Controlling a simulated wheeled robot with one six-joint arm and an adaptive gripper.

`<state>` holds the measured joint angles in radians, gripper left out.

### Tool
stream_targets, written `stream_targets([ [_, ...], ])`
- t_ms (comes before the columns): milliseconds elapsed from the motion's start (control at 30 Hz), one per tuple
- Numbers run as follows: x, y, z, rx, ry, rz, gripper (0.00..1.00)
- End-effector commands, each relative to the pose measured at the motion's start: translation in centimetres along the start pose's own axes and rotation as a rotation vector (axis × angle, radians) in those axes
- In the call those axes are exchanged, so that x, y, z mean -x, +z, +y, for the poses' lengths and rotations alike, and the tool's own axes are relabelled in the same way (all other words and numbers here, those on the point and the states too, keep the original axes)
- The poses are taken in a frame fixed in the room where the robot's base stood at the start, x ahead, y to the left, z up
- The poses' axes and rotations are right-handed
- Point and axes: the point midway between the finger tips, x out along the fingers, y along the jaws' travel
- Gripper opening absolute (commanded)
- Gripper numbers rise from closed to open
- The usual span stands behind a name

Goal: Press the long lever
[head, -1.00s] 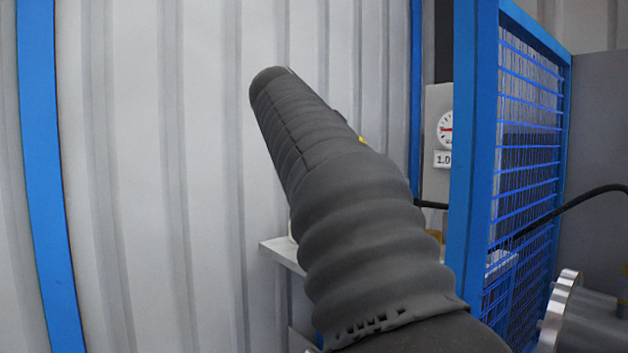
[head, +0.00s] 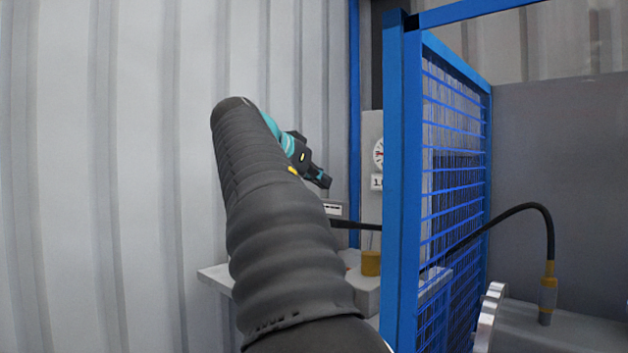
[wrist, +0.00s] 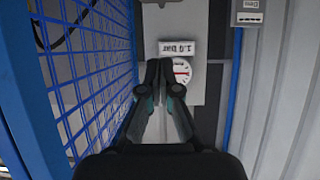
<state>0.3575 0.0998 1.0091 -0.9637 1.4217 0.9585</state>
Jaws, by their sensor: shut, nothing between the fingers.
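My gripper (head: 322,180) shows beyond my dark ribbed arm in the head view, raised in front of the wall and left of the blue post. In the wrist view my gripper (wrist: 159,68) has its fingertips together with nothing between them, in front of the gauge panel. A dark bar (head: 354,225) sticks out below my gripper, left of the blue post. It may be the long lever, but I cannot tell for sure. My arm and the post hide parts of that area. No lever is clear in the wrist view.
A blue post (head: 402,180) and mesh fence (head: 455,190) stand right of my arm. A dial gauge (wrist: 182,71) sits beside a label (wrist: 178,48). A grey bench (head: 215,275) carries a yellow cylinder (head: 371,264). A black hose (head: 535,207) arches beyond the fence.

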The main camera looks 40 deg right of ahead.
Motion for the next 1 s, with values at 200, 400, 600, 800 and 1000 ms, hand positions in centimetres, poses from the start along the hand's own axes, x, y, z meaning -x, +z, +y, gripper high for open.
stream_targets([
  [200,-4.3,0.0,0.1,0.0,0.003,-0.001,0.0],
  [400,-6.3,1.6,0.0,0.002,-0.002,-0.001,0.0],
  [600,-6.8,3.4,0.0,0.002,-0.001,0.0,0.0],
  [800,-6.8,3.9,0.0,0.0,-0.002,0.0,0.0],
  [1000,-6.8,3.9,0.0,0.0,-0.001,0.0,0.0],
])
